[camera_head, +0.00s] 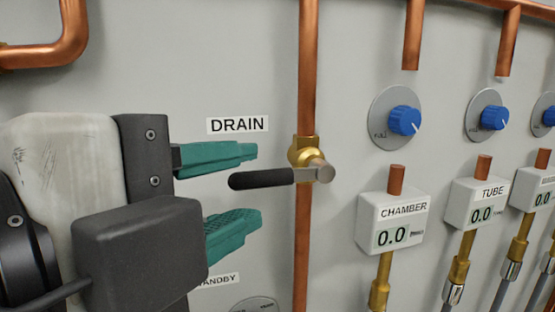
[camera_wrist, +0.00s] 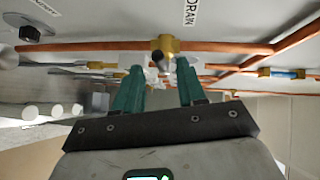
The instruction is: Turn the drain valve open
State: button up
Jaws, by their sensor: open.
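The drain valve has a brass body (camera_head: 304,146) on a vertical copper pipe, under the "DRAIN" label (camera_head: 238,125). Its black lever handle (camera_head: 262,179) points left, roughly horizontal, across the pipe. My gripper (camera_head: 257,187) has two teal fingers spread apart, one above and one below the handle. The handle's free end lies between them in the picture, with gaps on both sides. In the wrist view, my gripper (camera_wrist: 160,66) is also open, and the dark handle end (camera_wrist: 161,62) shows between the fingertips, in front of the brass valve body (camera_wrist: 165,44).
Blue knobs (camera_head: 404,120) and white gauges, such as the "CHAMBER" gauge (camera_head: 392,212) reading 0.0, are to the right. The vertical copper pipe (camera_head: 302,240) runs below the valve.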

aim_at(256, 181)
jog(key=shift+p+x, duration=0.55)
jog(key=shift+x, duration=1.85)
jog(key=shift+c, duration=0.5)
grip_shut()
